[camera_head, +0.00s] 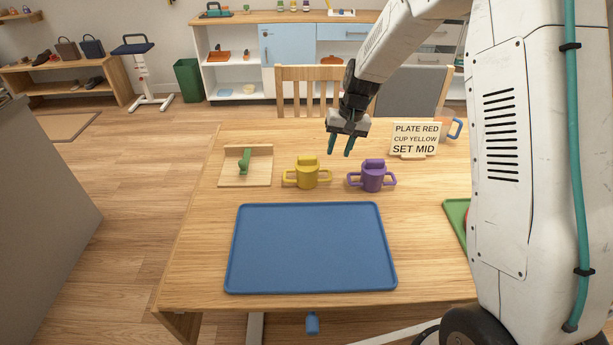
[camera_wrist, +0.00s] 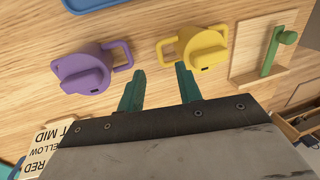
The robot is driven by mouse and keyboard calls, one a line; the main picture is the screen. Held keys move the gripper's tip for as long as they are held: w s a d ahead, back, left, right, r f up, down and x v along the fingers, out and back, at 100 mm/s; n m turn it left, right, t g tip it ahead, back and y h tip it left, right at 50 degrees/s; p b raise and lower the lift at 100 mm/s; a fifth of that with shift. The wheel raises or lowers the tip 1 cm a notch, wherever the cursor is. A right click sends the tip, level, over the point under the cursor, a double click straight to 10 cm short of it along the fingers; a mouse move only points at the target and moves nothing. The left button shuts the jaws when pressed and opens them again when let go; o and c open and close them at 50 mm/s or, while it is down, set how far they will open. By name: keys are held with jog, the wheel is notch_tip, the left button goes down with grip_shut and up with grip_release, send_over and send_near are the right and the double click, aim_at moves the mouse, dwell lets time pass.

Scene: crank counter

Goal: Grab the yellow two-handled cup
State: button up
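The yellow two-handled cup (camera_head: 307,173) stands upright on the table, behind the blue tray, with a lid and a handle on each side. In the wrist view the yellow cup (camera_wrist: 203,47) is at the upper right, beyond the fingertips. My gripper (camera_head: 341,145) hangs above the table, behind and to the right of the yellow cup. Its teal fingers (camera_wrist: 160,82) are apart with nothing between them. A purple two-handled cup (camera_head: 372,176) stands just right of the yellow one, and in the wrist view the purple cup (camera_wrist: 84,72) is at the left.
A wooden board with a green crank (camera_head: 244,162) sits left of the yellow cup. The empty blue tray (camera_head: 311,248) lies in front. A sign (camera_head: 415,139) stands at the back right, reading plate red, cup yellow, set mid. A green tray (camera_head: 456,211) is partly hidden by my arm.

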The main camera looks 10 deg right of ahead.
send_over(330, 174)
jog(key=d, duration=0.1)
jog(key=f, duration=0.5)
jog(key=shift+s+d+f, duration=0.15)
jog(key=shift+s+f, duration=0.05)
jog(key=shift+f, duration=0.2)
jog(key=f, duration=0.2)
jog(key=a+f, duration=0.1)
jog(key=f, duration=0.2)
jog(key=shift+f, duration=0.1)
grip_shut()
